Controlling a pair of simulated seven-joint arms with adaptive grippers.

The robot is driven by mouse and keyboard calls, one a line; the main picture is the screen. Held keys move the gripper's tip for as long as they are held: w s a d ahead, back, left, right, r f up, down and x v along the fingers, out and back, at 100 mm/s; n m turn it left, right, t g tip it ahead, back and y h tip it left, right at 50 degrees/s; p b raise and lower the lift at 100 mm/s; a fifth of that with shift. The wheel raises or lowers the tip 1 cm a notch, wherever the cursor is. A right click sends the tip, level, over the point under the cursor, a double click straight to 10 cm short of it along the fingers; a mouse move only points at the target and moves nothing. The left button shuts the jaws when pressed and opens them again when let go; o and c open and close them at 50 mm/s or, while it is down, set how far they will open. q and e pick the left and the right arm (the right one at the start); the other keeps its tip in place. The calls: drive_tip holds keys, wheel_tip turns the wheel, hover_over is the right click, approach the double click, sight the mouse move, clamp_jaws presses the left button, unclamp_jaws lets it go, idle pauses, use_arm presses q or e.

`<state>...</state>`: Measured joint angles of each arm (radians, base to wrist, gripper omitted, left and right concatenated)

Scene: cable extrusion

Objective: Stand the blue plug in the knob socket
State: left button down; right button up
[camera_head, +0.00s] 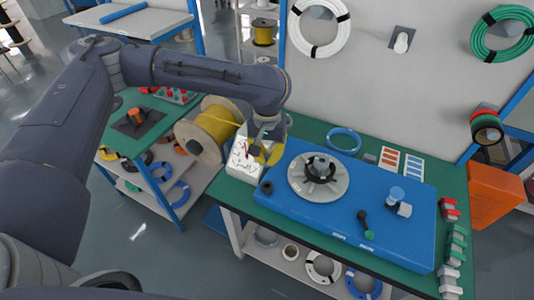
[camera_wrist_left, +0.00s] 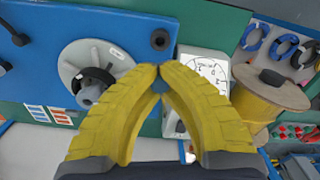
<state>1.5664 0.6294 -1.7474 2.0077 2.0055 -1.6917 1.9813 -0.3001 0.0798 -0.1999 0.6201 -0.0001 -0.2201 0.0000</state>
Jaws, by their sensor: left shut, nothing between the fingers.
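A blue plug (camera_head: 396,193) with a round top stands at a grey block on the right part of the blue machine panel (camera_head: 330,222). My left gripper (camera_head: 268,157) is above the panel's left end, near the white gauge box. Its yellow fingertips (camera_wrist_left: 160,70) meet with nothing between them. My right gripper is not visible.
A grey disc with a black hub (camera_head: 318,172) stands mid-panel. A black-and-green lever (camera_head: 365,226) is in front of the plug. The white gauge box (camera_head: 243,160) and yellow cable spool (camera_head: 213,130) are at left. Red and green blocks (camera_head: 453,240) line the right edge.

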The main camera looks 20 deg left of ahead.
use_arm(q)
drive_tip(key=shift+w+d, duration=1.6)
drive_tip(key=shift+d, duration=1)
drive_tip(key=shift+w+d, duration=1.6)
drive_tip(key=shift+d, duration=0.95)
drive_tip(key=shift+w+d, duration=1.6)
drive_tip(key=shift+d, duration=1)
drive_tip(key=shift+f, duration=0.2)
drive_tip(key=shift+f, duration=1.75)
drive_tip(key=shift+f, duration=0.4)
drive_tip(key=c, duration=1.5)
unclamp_jaws()
